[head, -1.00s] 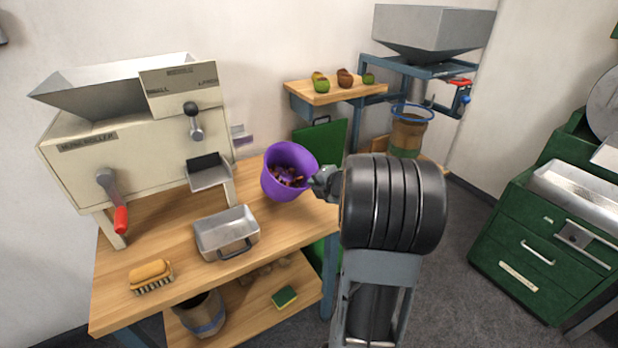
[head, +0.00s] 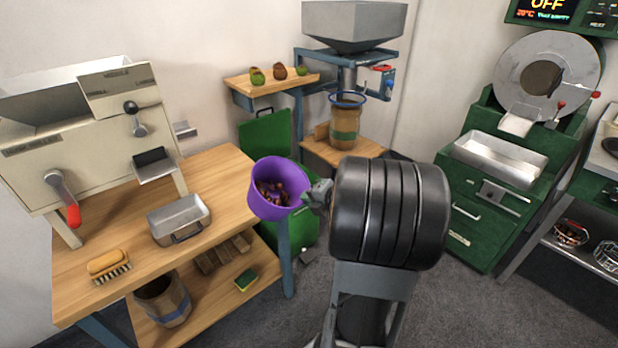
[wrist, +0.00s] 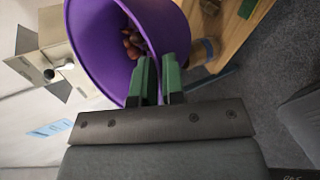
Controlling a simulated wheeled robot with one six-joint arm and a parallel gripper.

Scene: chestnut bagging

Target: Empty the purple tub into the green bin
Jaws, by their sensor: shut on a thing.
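The purple tub (head: 265,205) is held in the air by its rim, near the right edge of the wooden table. Brown chestnuts (head: 272,192) lie inside it. My gripper (head: 312,196) is shut on the tub's right side. In the wrist view, the green fingers of my gripper (wrist: 157,80) pinch the wall of the purple tub (wrist: 100,50), with some chestnuts (wrist: 132,42) visible inside. The green bin (head: 302,230) stands on the floor beyond the table's right edge, partly hidden by the tub. A green panel with a black handle (head: 266,138) rises behind it.
The wooden table (head: 100,235) carries the cream roller machine (head: 90,150), a metal tray (head: 180,220) and a brush (head: 108,263). A hopper stand with a sack (head: 346,120) is behind. A green machine (head: 485,215) stands right; grey floor lies between.

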